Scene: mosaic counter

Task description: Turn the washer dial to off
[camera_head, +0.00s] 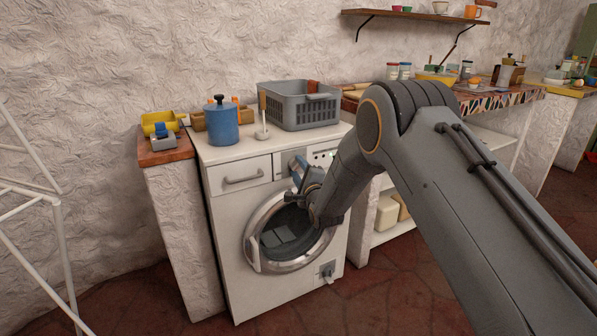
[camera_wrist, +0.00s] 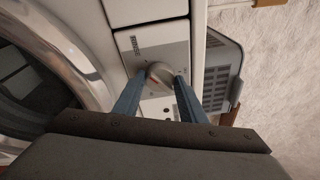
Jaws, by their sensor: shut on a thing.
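The white washer (camera_head: 232,225) stands against the wall with its round glass door (camera_head: 290,238) facing out. Its dial (camera_wrist: 158,73) is a pale round knob on the grey control panel (camera_wrist: 170,52), seen in the wrist view. A small reddish mark shows on the knob. My gripper (camera_wrist: 158,80) has its two blue fingers on either side of the dial, shut on it. In the head view my gripper (camera_head: 298,172) is at the panel above the door, and the dial is hidden there. I cannot read which setting the dial points to.
A blue canister (camera_head: 222,124), a grey basket (camera_head: 299,106) and a white upright holder (camera_head: 262,128) stand on the washer top. A white drying rack (camera_head: 55,200) is at the left. Open shelves (camera_head: 395,232) stand right of the washer. The floor in front is clear.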

